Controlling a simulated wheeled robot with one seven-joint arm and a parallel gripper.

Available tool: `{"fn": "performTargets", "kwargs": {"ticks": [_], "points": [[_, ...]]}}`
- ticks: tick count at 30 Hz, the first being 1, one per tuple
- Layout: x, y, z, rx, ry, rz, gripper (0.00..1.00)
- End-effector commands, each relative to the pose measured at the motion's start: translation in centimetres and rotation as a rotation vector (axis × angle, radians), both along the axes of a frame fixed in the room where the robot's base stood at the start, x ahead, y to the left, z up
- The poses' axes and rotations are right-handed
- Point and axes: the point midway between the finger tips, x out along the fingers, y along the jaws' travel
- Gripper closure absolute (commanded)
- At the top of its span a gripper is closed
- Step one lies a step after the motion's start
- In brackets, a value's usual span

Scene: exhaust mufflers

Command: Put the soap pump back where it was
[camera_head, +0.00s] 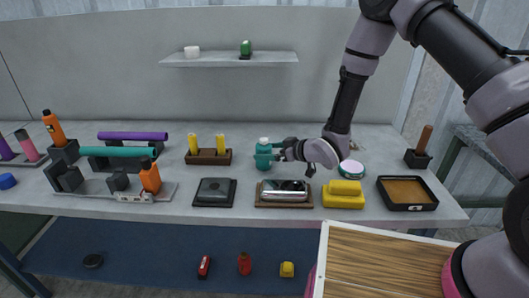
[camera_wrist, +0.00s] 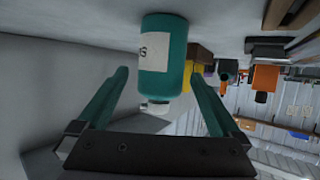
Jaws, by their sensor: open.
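The soap pump is a teal bottle (camera_head: 263,160) with a white top and a pale label. It stands upright on the long grey table, right of the wooden block with two yellow pieces. My gripper (camera_head: 279,151) reaches in from the right at the height of the bottle's upper part. In the wrist view the bottle (camera_wrist: 164,62) appears upside down, ahead of and between the two teal fingers (camera_wrist: 160,76). The fingers are spread wide with visible gaps on both sides of the bottle. Whether the fingertips reach past its near side is hard to tell.
A wooden block with yellow pieces (camera_head: 208,157) stands left of the bottle. A silver object on a wooden base (camera_head: 284,194) and yellow sponges (camera_head: 343,194) lie in front. A shelf (camera_head: 228,60) with a white and a green item hangs behind. A round green-rimmed dish (camera_head: 352,169) lies right.

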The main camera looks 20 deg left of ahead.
Motion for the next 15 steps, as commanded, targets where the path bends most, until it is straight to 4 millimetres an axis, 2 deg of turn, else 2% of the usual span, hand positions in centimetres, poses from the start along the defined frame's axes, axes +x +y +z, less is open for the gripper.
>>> {"fn": "performTargets", "kwargs": {"ticks": [3, 7, 15], "points": [[-0.7, -1.9, 0.9, 0.000, 0.000, -0.002, 0.00], [-1.4, -3.5, 1.6, 0.001, -0.001, -0.001, 0.00], [-1.9, -4.4, 2.0, -0.001, -0.001, 0.002, 0.00]]}}
